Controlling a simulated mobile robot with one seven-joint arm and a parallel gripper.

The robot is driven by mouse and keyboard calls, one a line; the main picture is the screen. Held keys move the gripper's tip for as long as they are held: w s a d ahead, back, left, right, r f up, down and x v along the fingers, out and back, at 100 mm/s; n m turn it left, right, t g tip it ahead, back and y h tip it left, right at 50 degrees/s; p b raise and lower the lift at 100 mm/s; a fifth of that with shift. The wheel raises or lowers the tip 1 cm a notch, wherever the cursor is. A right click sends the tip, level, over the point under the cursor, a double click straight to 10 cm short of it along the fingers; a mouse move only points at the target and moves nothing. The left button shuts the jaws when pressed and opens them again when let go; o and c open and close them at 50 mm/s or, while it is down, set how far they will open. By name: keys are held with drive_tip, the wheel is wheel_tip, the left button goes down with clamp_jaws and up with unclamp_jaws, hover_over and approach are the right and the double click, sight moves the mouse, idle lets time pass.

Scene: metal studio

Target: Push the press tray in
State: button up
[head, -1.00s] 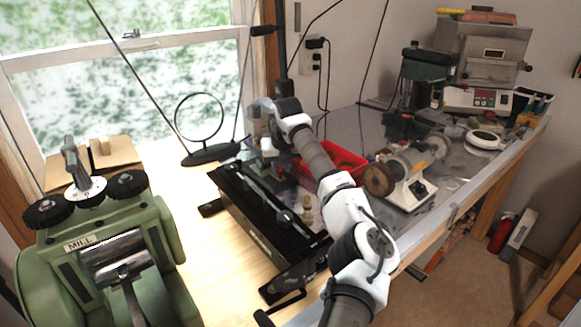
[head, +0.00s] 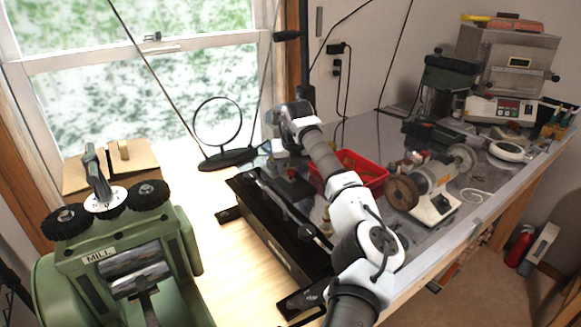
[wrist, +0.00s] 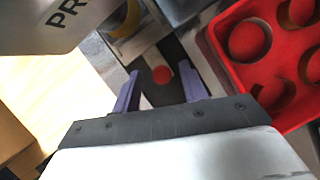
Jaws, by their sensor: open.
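The press (wrist: 55,20) shows at the upper left of the wrist view as a grey body with the letters "PR" in part. Below and right of it is a dark, flat piece with a red round spot (wrist: 162,75), which may be the press tray; I cannot tell how far out it stands. My gripper (wrist: 160,88) is open and empty, its two purple-grey fingers on either side of the red spot in the picture. Whether they touch anything is unclear. In the head view my arm mostly hides the press and the gripper.
A red bin with round hollows (wrist: 250,42) is close on the gripper's right; it also shows in the head view (head: 372,172). A long black bench tool (head: 285,235) lies in front. A bench grinder (head: 430,190) stands right, a green mill (head: 115,265) left.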

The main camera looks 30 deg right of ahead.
drive_tip(key=b+v, duration=0.3)
drive_tip(key=v, duration=1)
drive_tip(key=shift+r, duration=0.4)
drive_tip(key=shift+s, duration=0.15)
